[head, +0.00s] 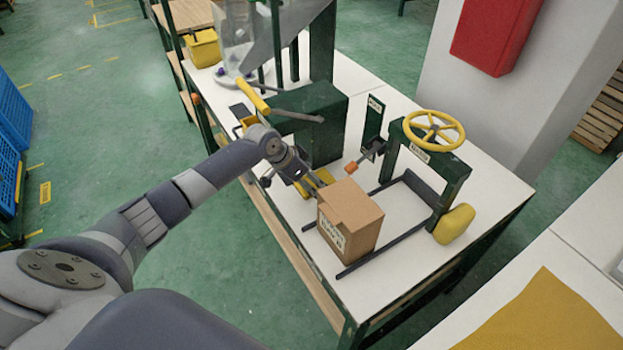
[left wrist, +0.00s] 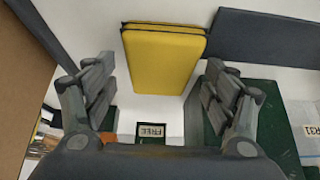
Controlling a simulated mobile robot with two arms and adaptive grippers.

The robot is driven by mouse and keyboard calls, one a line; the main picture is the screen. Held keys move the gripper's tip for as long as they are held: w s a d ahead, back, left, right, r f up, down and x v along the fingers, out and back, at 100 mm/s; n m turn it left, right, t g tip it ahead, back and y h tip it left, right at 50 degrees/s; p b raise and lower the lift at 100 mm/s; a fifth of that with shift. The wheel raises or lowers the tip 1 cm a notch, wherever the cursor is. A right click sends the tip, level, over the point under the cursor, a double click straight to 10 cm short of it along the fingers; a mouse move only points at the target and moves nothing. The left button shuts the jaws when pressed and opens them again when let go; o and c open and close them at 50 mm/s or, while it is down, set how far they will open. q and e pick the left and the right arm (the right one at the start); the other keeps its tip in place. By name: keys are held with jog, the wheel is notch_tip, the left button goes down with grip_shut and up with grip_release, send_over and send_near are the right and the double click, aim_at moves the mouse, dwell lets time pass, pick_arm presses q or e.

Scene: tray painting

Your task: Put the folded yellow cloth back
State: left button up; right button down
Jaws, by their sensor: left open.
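The folded yellow cloth (left wrist: 163,60) shows in the left wrist view as a thick yellow slab with dark lines along its far edge. It lies on the white table top. My left gripper (left wrist: 158,76) is open, with one finger on each side of the cloth's near part and visible gaps between. In the head view my left gripper (head: 312,187) is low over the table, just behind the cardboard box, and a little yellow (head: 323,176) shows beside it. Most of the cloth is hidden there. Whether the fingers touch it cannot be told. My right gripper is not in view.
The cardboard box (head: 362,213) stands close to my left gripper. Dark rails (head: 371,262), a green frame with a yellow handwheel (head: 433,128) and a green machine (head: 322,100) crowd the table. A yellow mat (head: 545,318) lies on another table at lower right.

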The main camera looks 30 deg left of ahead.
pick_arm(q)
jog(key=v, duration=0.6)
jog(key=shift+s+a+r, duration=0.1)
jog(key=shift+a+r, duration=0.05)
jog(key=shift+r, duration=0.1)
jog(key=shift+s+r, duration=0.2)
jog(key=shift+r, duration=0.1)
jog(key=shift+s+a, duration=0.1)
